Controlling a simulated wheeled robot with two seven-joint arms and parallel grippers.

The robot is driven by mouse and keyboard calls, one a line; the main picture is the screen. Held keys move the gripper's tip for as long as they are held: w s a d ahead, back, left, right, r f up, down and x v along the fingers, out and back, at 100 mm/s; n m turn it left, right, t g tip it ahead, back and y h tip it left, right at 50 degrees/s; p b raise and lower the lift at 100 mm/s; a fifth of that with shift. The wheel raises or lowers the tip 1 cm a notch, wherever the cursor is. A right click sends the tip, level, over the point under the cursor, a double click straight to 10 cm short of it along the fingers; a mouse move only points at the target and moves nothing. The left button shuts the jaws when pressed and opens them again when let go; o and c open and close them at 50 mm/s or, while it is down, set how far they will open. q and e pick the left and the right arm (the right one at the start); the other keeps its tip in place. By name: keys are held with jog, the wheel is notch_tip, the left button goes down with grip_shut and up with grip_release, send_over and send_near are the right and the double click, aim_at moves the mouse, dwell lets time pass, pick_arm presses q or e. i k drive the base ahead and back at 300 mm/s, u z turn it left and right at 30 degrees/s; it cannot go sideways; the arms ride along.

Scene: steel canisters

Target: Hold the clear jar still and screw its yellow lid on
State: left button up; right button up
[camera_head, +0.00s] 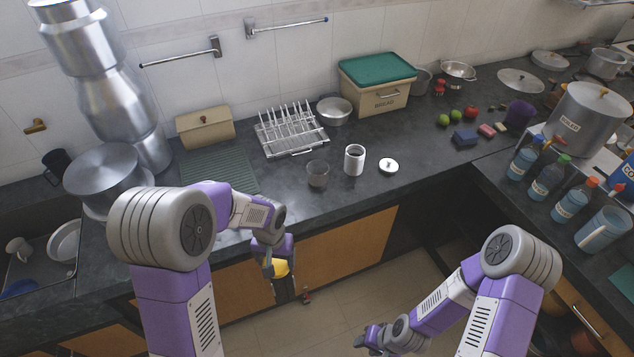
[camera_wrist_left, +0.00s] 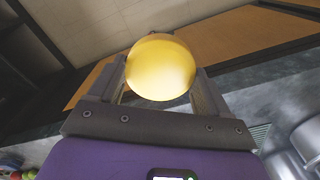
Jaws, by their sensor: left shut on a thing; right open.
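The clear jar (camera_head: 317,173) stands upright and open on the dark counter, near its front edge. The yellow lid (camera_head: 281,268) is between the fingers of my left gripper (camera_head: 283,283), which is shut on it in front of the cabinet doors, below the counter top and apart from the jar. In the left wrist view the lid (camera_wrist_left: 161,67) shows as a round yellow disc between the two fingers. My right gripper (camera_head: 372,340) is open and empty, low over the floor, far from jar and lid.
A dish rack (camera_head: 290,131), a green mat (camera_head: 219,169) and a bread box (camera_head: 377,84) are behind. Bottles and a boiler (camera_head: 592,115) stand on the right counter.

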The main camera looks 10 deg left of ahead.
aim_at(318, 170)
jog(key=z, duration=1.45)
jog(key=i, duration=1.3)
jog(key=u, duration=3.5)
jog(key=i, duration=0.5)
jog(key=u, duration=0.15)
